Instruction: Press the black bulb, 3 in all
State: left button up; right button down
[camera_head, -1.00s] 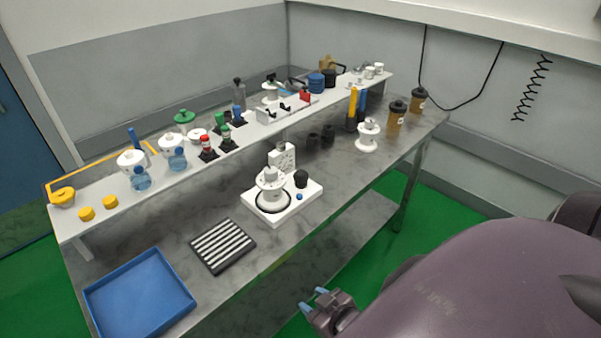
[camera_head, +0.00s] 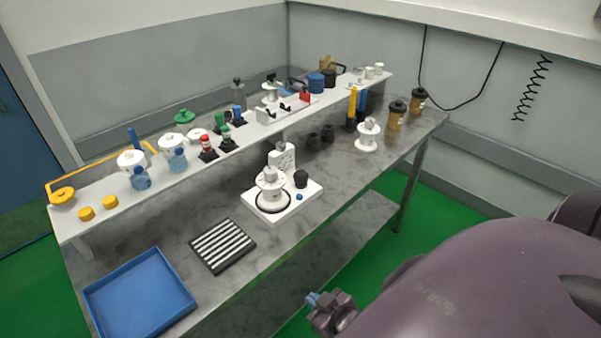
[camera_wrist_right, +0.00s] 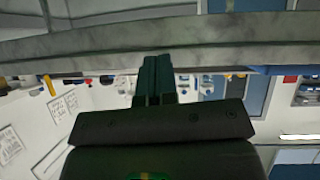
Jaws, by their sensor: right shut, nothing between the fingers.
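The black bulb (camera_head: 301,179) stands on the right side of a white device base (camera_head: 281,211) in the middle of the table, beside a white cylinder unit (camera_head: 270,190). A small blue knob (camera_head: 299,197) sits in front of the bulb. My right gripper (camera_head: 312,299) is off the table's front edge, below and apart from the bulb. Its fingers are together and empty, and they also show shut in the right wrist view (camera_wrist_right: 154,75). The bulb cannot be made out in the right wrist view. My left gripper is not in view.
A striped black-and-white pad (camera_head: 223,246) and a blue tray (camera_head: 140,293) lie left of the device. A raised shelf (camera_head: 130,202) with bottles and fittings runs behind it. Other dark round pieces (camera_head: 320,138) stand behind the bulb. The tabletop right of the device is mostly clear.

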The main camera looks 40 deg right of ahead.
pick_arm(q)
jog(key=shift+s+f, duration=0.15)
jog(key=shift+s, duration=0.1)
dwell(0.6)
